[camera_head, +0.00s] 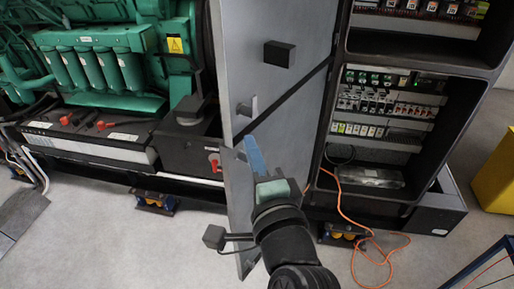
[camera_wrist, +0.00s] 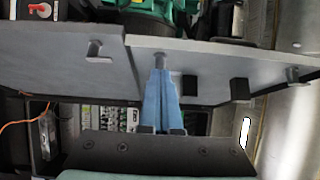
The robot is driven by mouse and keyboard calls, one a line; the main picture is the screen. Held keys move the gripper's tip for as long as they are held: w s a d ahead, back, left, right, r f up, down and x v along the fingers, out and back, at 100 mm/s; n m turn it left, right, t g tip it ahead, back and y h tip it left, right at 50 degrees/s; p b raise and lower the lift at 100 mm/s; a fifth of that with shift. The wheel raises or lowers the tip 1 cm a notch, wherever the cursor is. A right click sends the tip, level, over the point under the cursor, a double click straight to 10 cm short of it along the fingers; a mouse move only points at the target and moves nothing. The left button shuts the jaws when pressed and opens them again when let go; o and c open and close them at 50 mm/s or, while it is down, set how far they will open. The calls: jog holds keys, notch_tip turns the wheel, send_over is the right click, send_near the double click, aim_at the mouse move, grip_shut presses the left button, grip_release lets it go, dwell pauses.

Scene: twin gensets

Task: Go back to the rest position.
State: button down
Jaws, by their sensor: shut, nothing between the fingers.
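My gripper (camera_head: 252,143) has blue fingers pressed together, with nothing between them. It is in front of the open grey cabinet door (camera_head: 262,85). The fingertips are just below a small grey handle (camera_head: 246,107) on that door in the head view. In the wrist view my gripper (camera_wrist: 159,74) points at a small round-ended peg (camera_wrist: 160,60) on the grey panel. Whether the tips touch it I cannot tell. My dark forearm comes up from the bottom of the head view and hides the lower part of the door.
The open cabinet (camera_head: 385,180) with rows of breakers stands right of the door. An orange cable (camera_head: 347,215) trails onto the floor. A green engine (camera_head: 100,65) and battery (camera_head: 90,135) are at left. A yellow box (camera_head: 497,170) stands at right.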

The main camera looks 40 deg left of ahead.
jog(key=shift+s+a+b, duration=0.85)
jog(key=shift+s+a, duration=0.8)
jog(key=shift+s, duration=2.35)
jog(key=w+d+r+n+t+h+b, duration=0.3)
jog(key=w+d+r+n+t+h, duration=0.2)
jog(key=w+d+r+t, duration=0.55)
jog(key=s+d+r+n+t+h+b, duration=0.1)
jog(key=s+d+r+t+h, duration=0.1)
jog(key=d+r, duration=0.5)
jog(key=s+d+r+n+t+h+b, duration=0.1)
jog(key=s+d+r+t+h, duration=0.2)
jog(key=d+r+h, duration=0.4)
jog(key=shift+s+d+r+t, duration=0.15)
jog(key=shift+d+r+t, duration=0.55)
jog(key=shift+d, duration=0.55)
